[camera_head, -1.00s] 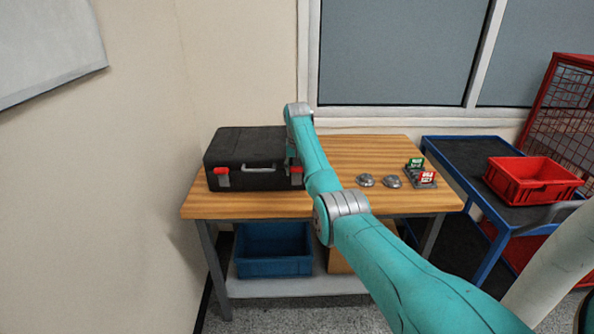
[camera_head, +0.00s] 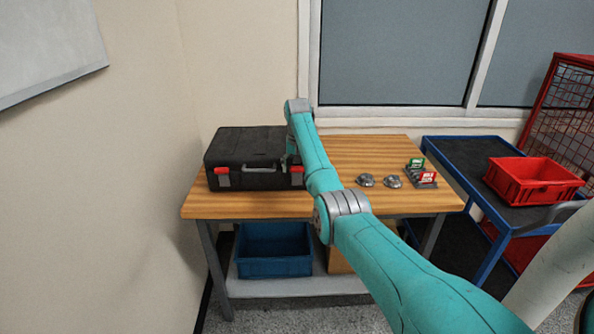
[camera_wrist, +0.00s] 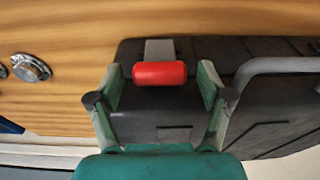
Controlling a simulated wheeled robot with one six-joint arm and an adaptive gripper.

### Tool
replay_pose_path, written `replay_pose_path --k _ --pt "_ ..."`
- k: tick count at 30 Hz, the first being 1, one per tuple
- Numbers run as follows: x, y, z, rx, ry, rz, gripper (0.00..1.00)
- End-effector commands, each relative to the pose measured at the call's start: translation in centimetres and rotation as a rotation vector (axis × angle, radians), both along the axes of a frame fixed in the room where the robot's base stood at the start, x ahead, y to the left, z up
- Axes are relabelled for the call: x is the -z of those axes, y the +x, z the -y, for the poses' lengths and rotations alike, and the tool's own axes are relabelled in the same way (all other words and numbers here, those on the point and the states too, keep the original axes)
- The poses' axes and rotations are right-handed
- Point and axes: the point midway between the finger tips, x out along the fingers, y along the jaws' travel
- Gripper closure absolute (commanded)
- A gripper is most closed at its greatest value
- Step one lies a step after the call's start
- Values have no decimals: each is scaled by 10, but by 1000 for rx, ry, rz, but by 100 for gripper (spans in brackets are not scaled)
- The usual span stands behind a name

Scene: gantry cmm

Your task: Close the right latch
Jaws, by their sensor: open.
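A black case (camera_head: 240,146) stands shut on the wooden table, with a grey handle (camera_head: 262,168) on its front. The right latch (camera_head: 297,170) has a red tab and sits at the right of the case's front, partly behind my arm. In the wrist view its red tab (camera_wrist: 160,73) shows with a grey plate beside it. My gripper (camera_wrist: 161,84) is open, with one finger on each side of the red tab. Contact with the tab is not clear. The left latch (camera_head: 222,176) shows a red tab above a grey plate. In the head view my gripper is mostly hidden by the arm.
Two round metal parts (camera_head: 365,180) and a small stand with green and red signs (camera_head: 421,172) are on the table (camera_head: 380,153) to the right. A blue cart (camera_head: 455,160) with a red bin (camera_head: 533,182) stands further right. A blue bin (camera_head: 274,255) is below.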

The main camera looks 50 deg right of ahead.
Motion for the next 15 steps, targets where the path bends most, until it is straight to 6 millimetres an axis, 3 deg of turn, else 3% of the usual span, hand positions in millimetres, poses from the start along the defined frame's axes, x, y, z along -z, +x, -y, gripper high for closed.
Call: replay_pose_path --k 9,15 --pt "-63 -6 -7 0 -2 3 21" --pt "-91 -9 -11 0 -1 1 21"
